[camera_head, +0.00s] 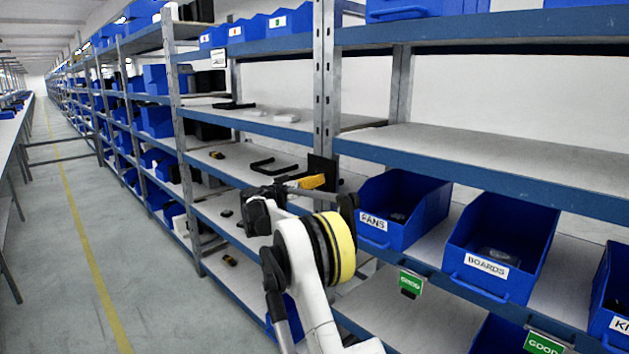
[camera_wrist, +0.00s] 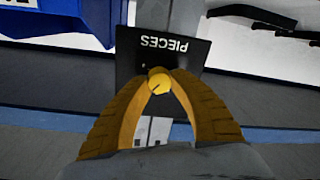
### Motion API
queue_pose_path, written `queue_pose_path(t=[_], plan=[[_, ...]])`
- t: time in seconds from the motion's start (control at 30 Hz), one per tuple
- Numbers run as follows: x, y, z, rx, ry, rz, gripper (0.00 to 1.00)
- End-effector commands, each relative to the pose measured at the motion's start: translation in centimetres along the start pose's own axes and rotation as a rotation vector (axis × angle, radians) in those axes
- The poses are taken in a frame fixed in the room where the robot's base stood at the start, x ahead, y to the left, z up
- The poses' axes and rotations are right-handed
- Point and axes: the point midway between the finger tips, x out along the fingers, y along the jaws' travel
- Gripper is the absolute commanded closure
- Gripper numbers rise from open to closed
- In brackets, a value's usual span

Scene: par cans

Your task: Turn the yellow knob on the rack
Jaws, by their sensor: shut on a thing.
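The yellow knob (camera_wrist: 159,83) sits on a black panel (camera_wrist: 187,52) marked "PIECES", which appears upside down in the wrist view. The knob has a short dark mark on its face. My gripper (camera_wrist: 160,82) has its two yellow-brown fingers closed on the knob from both sides. In the head view my gripper (camera_head: 312,182) reaches the rack post at the black panel (camera_head: 322,170). The knob is hidden there behind my gripper and arm.
Black handle-like parts (camera_head: 275,166) lie on the shelf to the left. The aisle floor (camera_head: 110,220) at left is clear.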

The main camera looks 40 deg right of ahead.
Motion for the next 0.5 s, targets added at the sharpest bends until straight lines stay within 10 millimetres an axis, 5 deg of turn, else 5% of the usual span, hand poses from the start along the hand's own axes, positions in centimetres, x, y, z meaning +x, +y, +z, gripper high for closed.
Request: queue_pose_path(t=[0.5], plan=[[0.03, 0.05, -0.37, -0.426, -0.024, -0.006, 1.0]])
